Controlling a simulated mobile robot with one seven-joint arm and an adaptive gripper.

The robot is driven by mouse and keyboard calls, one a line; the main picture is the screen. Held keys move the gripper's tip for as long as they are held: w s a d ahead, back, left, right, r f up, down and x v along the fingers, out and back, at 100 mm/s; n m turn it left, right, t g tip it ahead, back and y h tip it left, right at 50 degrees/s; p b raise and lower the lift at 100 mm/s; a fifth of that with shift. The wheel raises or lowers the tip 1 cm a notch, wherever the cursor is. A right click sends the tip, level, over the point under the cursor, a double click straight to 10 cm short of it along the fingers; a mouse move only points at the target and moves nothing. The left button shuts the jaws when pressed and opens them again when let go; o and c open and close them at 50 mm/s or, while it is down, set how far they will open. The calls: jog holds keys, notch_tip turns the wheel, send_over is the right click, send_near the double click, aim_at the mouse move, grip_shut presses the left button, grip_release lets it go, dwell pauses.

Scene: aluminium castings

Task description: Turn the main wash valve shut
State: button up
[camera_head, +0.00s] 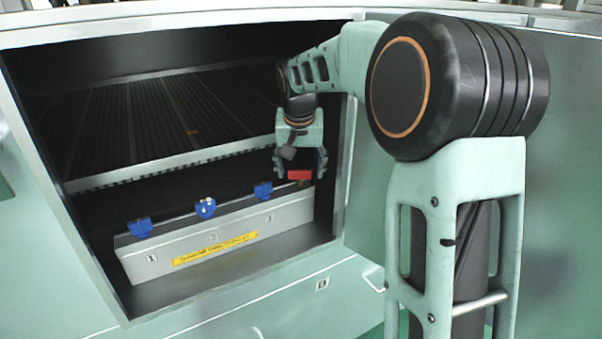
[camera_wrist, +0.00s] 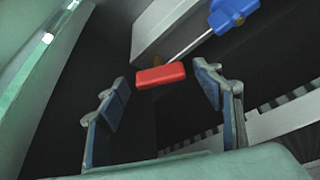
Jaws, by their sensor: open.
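The red valve handle (camera_head: 299,175) is at the right end of the pipe above a grey box. In the wrist view the red handle (camera_wrist: 161,76) lies between and just beyond my fingertips, with its long side running across the gap. My gripper (camera_head: 300,165) is open around the handle from above, and the fingers look apart from it. The wrist view shows the open fingers (camera_wrist: 166,85) on either side with a gap to each. The valve body under the handle is mostly hidden.
Several blue handles, one in the middle (camera_head: 205,208), stand along the pipe on the grey box (camera_head: 290,212), which has a yellow label (camera_head: 215,249). A slatted rack (camera_head: 170,120) is above and behind. The cabinet's right wall (camera_head: 348,165) is close to my gripper.

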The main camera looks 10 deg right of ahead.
jog(key=c, duration=1.2)
jog(key=shift+o, duration=0.2)
jog(key=shift+a+m, duration=0.1)
jog(key=shift+m, duration=0.3)
jog(key=shift+a+m+h, duration=0.1)
jog(key=shift+m+h, duration=0.3)
jog(key=shift+m, duration=0.2)
jog(key=m+g+h+p, duration=0.1)
jog(key=m, duration=0.3)
jog(key=shift+w+r, duration=0.1)
jog(key=m+g+h+p, duration=0.1)
jog(key=m+p, duration=0.1)
jog(key=m, duration=0.1)
jog(key=shift+w+m, duration=0.1)
jog(key=shift+m, duration=0.2)
jog(key=shift+m+g+h+p, duration=0.3)
jog(key=shift+m+g+p, duration=0.2)
jog(key=shift+m+p, duration=0.45)
jog(key=shift+m, duration=0.35)
